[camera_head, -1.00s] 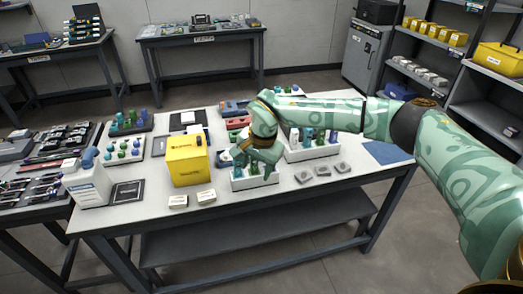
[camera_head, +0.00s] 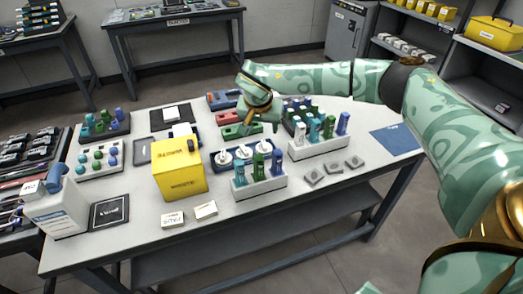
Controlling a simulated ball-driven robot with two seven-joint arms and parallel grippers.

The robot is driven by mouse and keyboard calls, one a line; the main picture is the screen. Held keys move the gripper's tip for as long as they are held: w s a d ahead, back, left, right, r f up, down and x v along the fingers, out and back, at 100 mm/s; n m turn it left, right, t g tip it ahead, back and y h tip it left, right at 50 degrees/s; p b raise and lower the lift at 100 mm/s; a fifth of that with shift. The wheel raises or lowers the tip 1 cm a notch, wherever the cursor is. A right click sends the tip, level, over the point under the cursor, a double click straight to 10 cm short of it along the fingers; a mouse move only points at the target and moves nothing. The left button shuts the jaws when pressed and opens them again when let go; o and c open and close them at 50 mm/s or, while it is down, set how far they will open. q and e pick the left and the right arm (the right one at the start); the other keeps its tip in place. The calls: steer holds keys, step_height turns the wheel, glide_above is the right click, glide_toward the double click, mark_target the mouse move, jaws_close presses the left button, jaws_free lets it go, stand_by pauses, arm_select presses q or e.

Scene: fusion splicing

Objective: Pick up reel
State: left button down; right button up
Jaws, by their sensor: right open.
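Several white round pieces that look like reels (camera_head: 243,152) sit in a row in a dark blue holder (camera_head: 217,166) on the middle of the white table. I cannot tell for certain which one is the task's reel. My right gripper (camera_head: 258,122) hangs above the table behind this row, near the green and red boxes. It is open, with nothing seen between its fingers. My left gripper is not in view.
A yellow box (camera_head: 181,174) stands left of the reels. White racks of coloured bottles (camera_head: 259,180) stand in front and to the right (camera_head: 318,146). Red (camera_head: 228,117) and green boxes lie behind. Small grey pieces (camera_head: 334,167) and a blue mat (camera_head: 396,139) lie at the right.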

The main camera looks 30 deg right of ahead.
mark_target(264, 144)
steer(key=b+x, duration=0.1)
steer(key=x, duration=0.3)
steer(key=shift+a+f, duration=0.15)
steer(key=shift+w+f, duration=0.15)
steer(key=shift+f, duration=0.1)
steer(key=b+x, duration=0.3)
steer(key=x, duration=0.2)
steer(key=shift+a+f, duration=0.1)
steer(key=shift+f, duration=0.05)
steer(key=shift+f+b, duration=0.1)
steer(key=shift+b, duration=0.2)
steer(key=c, duration=0.5)
